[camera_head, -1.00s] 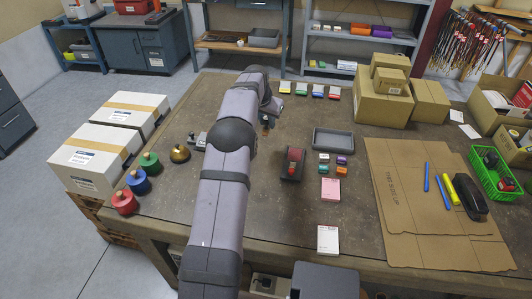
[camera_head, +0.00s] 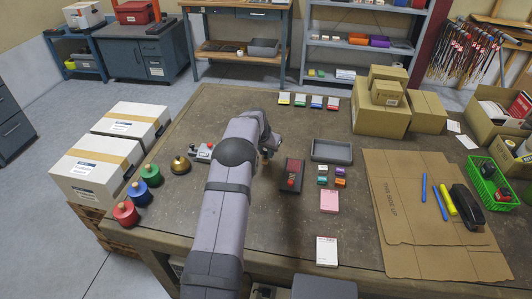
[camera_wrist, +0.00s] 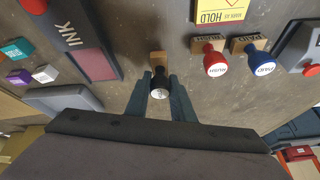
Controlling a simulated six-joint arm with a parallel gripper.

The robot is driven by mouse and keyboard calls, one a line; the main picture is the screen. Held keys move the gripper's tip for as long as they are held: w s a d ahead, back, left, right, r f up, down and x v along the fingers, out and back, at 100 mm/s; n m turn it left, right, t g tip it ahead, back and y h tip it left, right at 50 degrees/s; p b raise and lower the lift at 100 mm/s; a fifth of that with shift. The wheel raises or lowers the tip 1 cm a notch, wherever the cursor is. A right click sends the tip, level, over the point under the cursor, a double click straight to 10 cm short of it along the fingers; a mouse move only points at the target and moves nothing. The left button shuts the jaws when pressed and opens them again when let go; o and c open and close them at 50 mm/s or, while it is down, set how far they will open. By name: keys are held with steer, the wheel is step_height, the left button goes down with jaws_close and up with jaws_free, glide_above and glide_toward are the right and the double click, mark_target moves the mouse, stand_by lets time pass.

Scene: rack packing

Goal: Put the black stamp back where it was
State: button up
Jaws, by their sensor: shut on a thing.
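The black stamp has a round black handle (camera_wrist: 159,90) and a light wooden base (camera_wrist: 158,59). In the wrist view it sits between the two fingers of my gripper (camera_wrist: 160,93), which are shut on its handle. I cannot tell whether its base touches the table. A red stamp (camera_wrist: 214,65) and a blue stamp (camera_wrist: 259,61) stand on the table to its right in the wrist view. In the head view my gripper (camera_head: 268,152) is low over the table, left of the ink pad (camera_head: 292,168); the arm hides most of what is around it, and the held stamp is not clear there.
The ink pad (camera_wrist: 90,62), a grey tray (camera_wrist: 62,98) and small colored blocks (camera_wrist: 17,48) lie left in the wrist view. A yellow card (camera_wrist: 228,12) lies beyond the stamps. A grey device (camera_wrist: 302,48) is at right. Bare table surrounds the held stamp.

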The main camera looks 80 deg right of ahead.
steer(key=shift+f, duration=0.6)
steer(key=shift+f, duration=0.2)
steer(key=o, duration=0.9)
steer(key=shift+c, duration=0.2)
steer(key=shift+r, duration=0.15)
steer(key=shift+r, duration=0.15)
steer(key=b+v, duration=0.2)
steer(key=v, duration=0.9)
steer(key=shift+a+r, duration=0.2)
steer(key=shift+r, duration=0.15)
